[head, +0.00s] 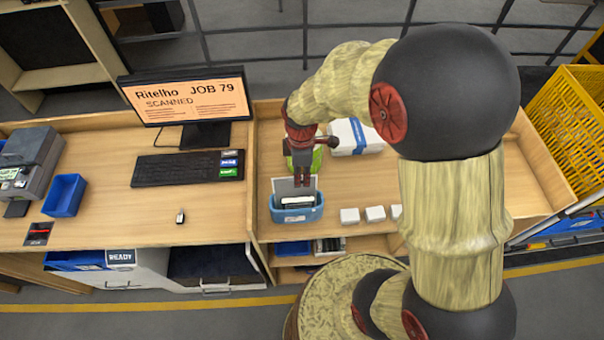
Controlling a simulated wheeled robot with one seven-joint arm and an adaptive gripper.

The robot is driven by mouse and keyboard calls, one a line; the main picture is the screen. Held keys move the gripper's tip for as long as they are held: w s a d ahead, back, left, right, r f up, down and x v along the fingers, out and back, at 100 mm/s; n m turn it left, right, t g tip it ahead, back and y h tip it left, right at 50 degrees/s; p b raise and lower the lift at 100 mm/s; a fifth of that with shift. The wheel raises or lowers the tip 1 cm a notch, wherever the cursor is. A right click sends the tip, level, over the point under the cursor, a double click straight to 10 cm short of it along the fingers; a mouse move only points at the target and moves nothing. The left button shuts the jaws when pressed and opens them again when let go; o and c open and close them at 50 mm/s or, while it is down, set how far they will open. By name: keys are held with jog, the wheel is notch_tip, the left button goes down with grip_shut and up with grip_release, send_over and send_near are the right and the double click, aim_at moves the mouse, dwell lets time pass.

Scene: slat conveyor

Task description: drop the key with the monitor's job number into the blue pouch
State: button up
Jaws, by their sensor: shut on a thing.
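The monitor (188,98) reads "Ritelho JOB 79" and "SCANNED". My gripper (304,186) points down just above a light-blue open-topped container (298,214), which may be the blue pouch. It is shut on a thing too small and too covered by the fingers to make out. A white and dark item (297,202) shows inside the container; its number is not readable. A small pale thing with a dark end (180,216), perhaps a key, lies alone on the desk below the keyboard. No number can be read on it.
A keyboard (190,167) lies before the monitor. A small blue bin (64,195) and a grey machine (33,163) stand at the left. Several small white blocks, one of them here (349,215), sit right of the container. A white box (354,137) is behind; a yellow crate (570,120) stands far right.

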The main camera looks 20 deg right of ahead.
notch_tip(320, 180, down, 6)
jog(key=b, duration=0.3)
jog(key=shift+a+r, duration=0.1)
jog(key=shift+a, duration=0.05)
jog(key=o, duration=0.9)
jog(key=shift+c, duration=0.2)
jog(key=shift+o, duration=0.7)
jog(key=shift+r, duration=0.15)
notch_tip(320, 180, up, 12)
jog(key=shift+f, duration=0.1)
